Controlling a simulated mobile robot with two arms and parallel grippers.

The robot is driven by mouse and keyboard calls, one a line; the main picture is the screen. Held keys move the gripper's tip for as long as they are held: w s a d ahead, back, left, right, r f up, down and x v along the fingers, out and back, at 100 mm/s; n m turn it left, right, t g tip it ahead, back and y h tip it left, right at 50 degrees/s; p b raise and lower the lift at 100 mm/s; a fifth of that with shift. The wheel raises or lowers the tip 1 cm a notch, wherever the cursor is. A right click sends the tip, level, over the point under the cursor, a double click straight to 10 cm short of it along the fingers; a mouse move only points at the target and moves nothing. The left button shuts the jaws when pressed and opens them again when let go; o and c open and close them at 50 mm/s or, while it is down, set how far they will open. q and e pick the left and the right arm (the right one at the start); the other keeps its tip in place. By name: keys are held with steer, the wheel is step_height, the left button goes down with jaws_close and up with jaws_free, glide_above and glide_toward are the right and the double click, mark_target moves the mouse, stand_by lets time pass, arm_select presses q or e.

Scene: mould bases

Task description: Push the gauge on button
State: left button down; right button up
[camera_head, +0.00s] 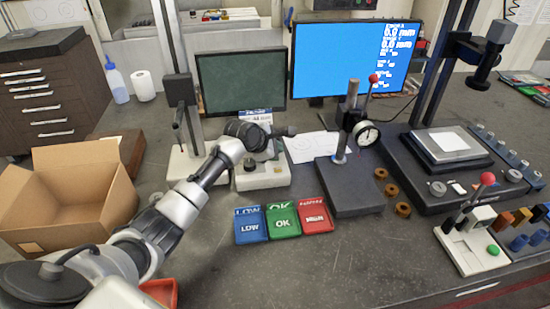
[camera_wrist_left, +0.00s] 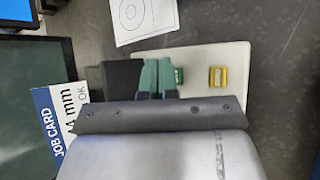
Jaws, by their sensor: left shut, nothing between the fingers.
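My left gripper (camera_head: 288,131) is over a pale bench device (camera_head: 265,175), near the card in front of the dark screen. In the left wrist view the gripper's fingers (camera_wrist_left: 157,76) are together and empty, above the pale base (camera_wrist_left: 238,60). A round dial gauge (camera_head: 367,134) hangs on a black stand to the right. My right gripper is not in view.
Blue, green and red trays (camera_head: 282,220) lie in front of the device. An open cardboard box (camera_head: 70,200) is at left. A job card (camera_wrist_left: 58,120) stands close to the gripper. The bench's front middle is clear.

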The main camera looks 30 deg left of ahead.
stand_by(0.8)
arm_select(q)
steer(key=shift+f+p, duration=0.35)
steer(key=shift+p, duration=0.05)
steer(key=shift+f, duration=0.45)
stand_by(0.6)
steer(key=shift+r+p, duration=0.8)
steer(key=shift+p, duration=0.4)
